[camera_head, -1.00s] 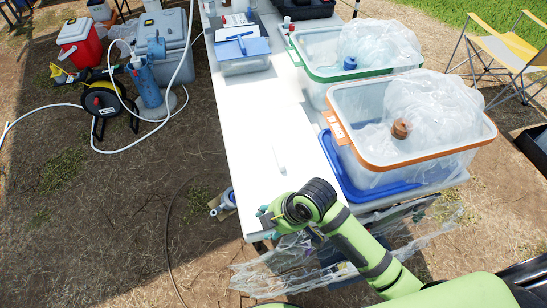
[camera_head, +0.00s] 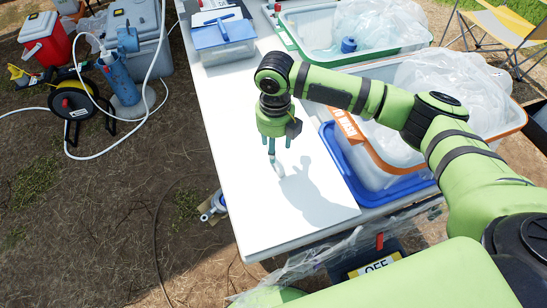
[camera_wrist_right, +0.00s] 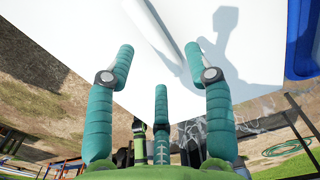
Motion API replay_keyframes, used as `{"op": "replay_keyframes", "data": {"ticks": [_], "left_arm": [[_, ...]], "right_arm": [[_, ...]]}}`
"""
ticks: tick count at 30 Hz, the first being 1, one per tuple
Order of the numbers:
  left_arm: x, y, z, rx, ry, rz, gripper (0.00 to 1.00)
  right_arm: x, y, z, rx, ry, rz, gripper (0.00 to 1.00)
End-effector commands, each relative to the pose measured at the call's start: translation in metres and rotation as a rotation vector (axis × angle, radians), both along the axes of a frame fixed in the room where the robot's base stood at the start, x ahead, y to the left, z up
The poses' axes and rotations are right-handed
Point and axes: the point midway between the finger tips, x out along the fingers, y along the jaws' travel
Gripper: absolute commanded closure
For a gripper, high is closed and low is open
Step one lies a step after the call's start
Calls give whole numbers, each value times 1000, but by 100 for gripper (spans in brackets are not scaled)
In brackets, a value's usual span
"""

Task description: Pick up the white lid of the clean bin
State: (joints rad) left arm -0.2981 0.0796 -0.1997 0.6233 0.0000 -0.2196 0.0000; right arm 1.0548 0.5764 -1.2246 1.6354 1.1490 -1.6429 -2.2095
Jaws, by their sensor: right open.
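A large flat white panel (camera_head: 315,205) covers the near part of the table. A small pale raised piece, perhaps its handle (camera_head: 279,170), stands on it. In the right wrist view the pale piece (camera_wrist_right: 150,30) is elongated and lies on the white surface (camera_wrist_right: 80,45). I cannot tell for sure whether the panel is the lid. My right gripper (camera_head: 278,153) points down just above the pale piece. In the wrist view its three teal fingers (camera_wrist_right: 160,68) are spread, with nothing between them. My left gripper does not show.
An orange-rimmed bin (camera_head: 400,166) with clear plastic stands in a blue tray (camera_head: 352,172) right of the panel. A green-rimmed bin (camera_head: 290,42) stands behind it. A blue-lidded box (camera_head: 225,52) sits at the far left of the table. The panel's left side is clear.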

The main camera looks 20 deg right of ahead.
Motion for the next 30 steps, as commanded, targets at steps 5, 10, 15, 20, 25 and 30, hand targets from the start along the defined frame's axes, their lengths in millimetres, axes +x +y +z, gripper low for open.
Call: {"op": "replay_keyframes", "data": {"ticks": [5,10,15,20,25,30], "left_arm": [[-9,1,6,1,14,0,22],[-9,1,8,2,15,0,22],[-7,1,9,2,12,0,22],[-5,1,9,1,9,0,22],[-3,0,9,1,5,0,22],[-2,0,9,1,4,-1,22]], "right_arm": [[3,3,-23,0,2,-3,47],[5,3,-47,0,0,-3,47],[6,4,-53,1,-4,-2,47],[6,4,-53,1,-4,-2,51],[6,3,-53,1,-4,-2,100],[6,3,-53,1,-4,-2,100]]}}
